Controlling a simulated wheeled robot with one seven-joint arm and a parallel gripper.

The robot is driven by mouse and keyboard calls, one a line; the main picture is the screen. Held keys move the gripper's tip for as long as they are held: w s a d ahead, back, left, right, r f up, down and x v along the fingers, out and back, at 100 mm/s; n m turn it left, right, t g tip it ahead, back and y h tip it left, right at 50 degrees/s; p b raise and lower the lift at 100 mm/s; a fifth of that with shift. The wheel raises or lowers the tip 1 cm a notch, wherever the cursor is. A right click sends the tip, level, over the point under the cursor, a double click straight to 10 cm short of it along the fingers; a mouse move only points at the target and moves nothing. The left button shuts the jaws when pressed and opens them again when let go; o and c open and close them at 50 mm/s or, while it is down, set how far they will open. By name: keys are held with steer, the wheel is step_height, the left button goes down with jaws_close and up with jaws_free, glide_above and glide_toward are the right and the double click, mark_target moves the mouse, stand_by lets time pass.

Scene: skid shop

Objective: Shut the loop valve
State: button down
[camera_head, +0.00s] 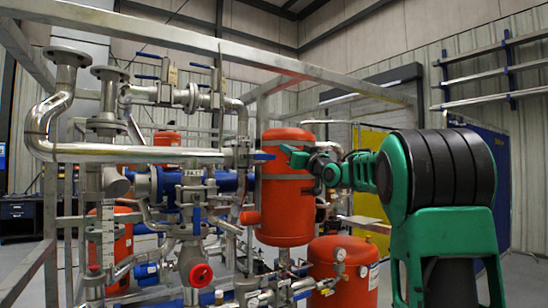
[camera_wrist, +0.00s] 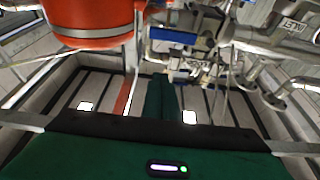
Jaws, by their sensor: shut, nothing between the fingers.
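A valve with a blue lever handle (camera_head: 264,156) sits at the right end of the long horizontal steel pipe. The lever points right, roughly along that pipe. A blue lever (camera_wrist: 173,36), seemingly the same one, shows at the top of the wrist view. No label marks which valve is the loop valve. My gripper (camera_head: 287,152) is shut and empty, in front of the orange tank and just right of the lever, apparently apart from it. In the wrist view its green fingers (camera_wrist: 160,98) point up the picture, below the lever.
An orange tank (camera_head: 285,195) stands behind my gripper, and a second orange tank (camera_head: 343,268) stands lower right. A red round handwheel (camera_head: 201,275) is low on the skid. Grey frame rails (camera_head: 190,38) cross above the pipework. Open floor (camera_head: 525,275) lies at right.

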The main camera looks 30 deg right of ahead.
step_height(320, 180, up, 3)
glide_above(260, 157)
steer(key=s+d, duration=0.2)
steer(key=d, duration=0.2)
steer(key=shift+s+f, duration=0.15)
steer(key=shift+f, duration=1.8)
